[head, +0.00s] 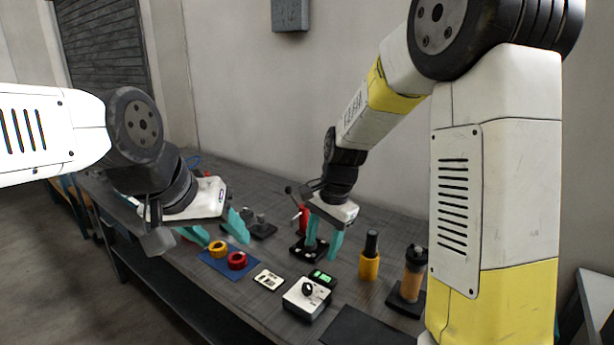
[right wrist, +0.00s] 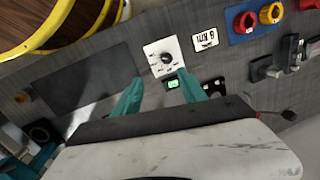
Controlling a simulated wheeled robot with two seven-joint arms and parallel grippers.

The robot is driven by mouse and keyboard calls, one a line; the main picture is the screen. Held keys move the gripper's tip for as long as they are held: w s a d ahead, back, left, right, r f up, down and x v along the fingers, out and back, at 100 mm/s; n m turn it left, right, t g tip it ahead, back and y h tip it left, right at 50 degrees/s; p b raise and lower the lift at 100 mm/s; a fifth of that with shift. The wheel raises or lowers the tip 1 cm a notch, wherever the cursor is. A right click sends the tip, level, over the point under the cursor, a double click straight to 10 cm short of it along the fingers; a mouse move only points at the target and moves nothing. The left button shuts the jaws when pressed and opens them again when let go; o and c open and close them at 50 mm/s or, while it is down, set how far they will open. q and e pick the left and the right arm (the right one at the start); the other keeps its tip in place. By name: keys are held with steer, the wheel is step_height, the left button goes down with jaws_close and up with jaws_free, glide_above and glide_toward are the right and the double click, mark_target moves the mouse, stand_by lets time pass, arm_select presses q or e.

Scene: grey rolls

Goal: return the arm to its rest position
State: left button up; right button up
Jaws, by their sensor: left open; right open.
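My left gripper (head: 220,236) is open and empty at the left of the bench in the head view, with its teal fingers apart near a blue mat. My right gripper (head: 322,250) is open with teal fingers pointing down, in front of or above a small black stand (head: 298,250); the exact gap cannot be told. In the right wrist view its open fingers (right wrist: 160,92) show nothing held between them. The right arm reaches out over the bench, bent at the elbow.
A white knob box (head: 306,300), a green-display device (head: 323,278), a yellow-black bottle (head: 369,262) and an orange cylinder (head: 411,280) stand nearby. A dark mat (head: 362,330) lies bare at the front.

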steer(key=s+d+r+n+t, duration=0.2)
steer(key=s+d+r+n, duration=0.2)
steer(key=s+r, duration=0.3)
steer(key=s+d+r+n+t, duration=0.3)
steer(key=s+d+r+n, duration=0.2)
steer(key=s, duration=0.4)
step_height(320, 180, up, 2)
steer(key=shift+s+d, duration=0.35)
steer(key=shift+d, duration=0.45)
